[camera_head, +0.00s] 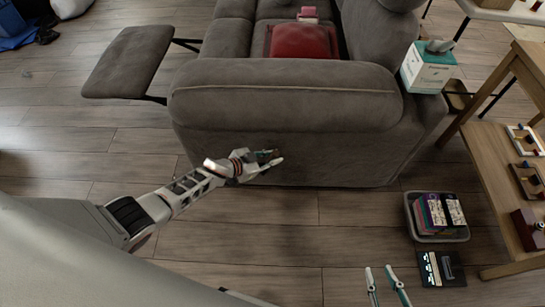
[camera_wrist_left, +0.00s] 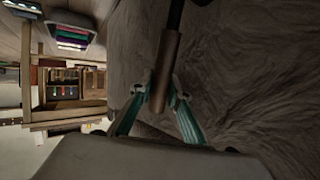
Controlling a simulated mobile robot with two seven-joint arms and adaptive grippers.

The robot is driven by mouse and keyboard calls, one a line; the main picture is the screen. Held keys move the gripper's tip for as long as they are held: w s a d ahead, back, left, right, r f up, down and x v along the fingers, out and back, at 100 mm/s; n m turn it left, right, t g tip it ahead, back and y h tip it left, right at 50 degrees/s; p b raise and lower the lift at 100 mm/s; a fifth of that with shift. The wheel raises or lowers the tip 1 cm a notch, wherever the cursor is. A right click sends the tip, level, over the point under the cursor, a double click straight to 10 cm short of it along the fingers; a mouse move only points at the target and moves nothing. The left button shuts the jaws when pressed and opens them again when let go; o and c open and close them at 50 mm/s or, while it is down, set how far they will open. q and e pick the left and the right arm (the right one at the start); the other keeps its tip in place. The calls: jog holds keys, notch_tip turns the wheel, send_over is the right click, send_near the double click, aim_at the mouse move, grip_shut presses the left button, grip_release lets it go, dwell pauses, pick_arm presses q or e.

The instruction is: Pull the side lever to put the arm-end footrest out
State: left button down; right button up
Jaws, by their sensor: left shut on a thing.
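The grey sofa (camera_head: 290,95) stands with its near arm side towards me. Its grey footrest (camera_head: 128,60) sticks out at the left on dark metal brackets, apart from the seat. My left gripper (camera_head: 272,159) is at the sofa's side panel, low under the armrest. In the left wrist view its teal-padded fingers (camera_wrist_left: 160,92) are shut on the side lever (camera_wrist_left: 167,60), a brown handle on a dark rod. In the head view the lever is mostly hidden by the gripper. My right gripper's two fingers (camera_head: 379,269) show at the bottom edge, apart and empty.
A red cushion (camera_head: 301,41) lies on the seat, and a tissue box (camera_head: 428,68) is at the sofa's right corner. A bin (camera_head: 409,222) and a dark tray (camera_head: 456,268) are on the floor by a wooden table (camera_head: 490,160). Floor left of my arm is clear.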

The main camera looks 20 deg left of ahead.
pick_arm(q)
jog(key=c, duration=2.2)
grip_release()
jog(key=shift+d+f, duration=0.1)
jog(key=shift+o, duration=0.2)
jog(key=shift+v, duration=0.75)
jog(key=v, duration=1)
jog(key=shift+s+a, duration=0.2)
jog(key=shift+a, duration=0.05)
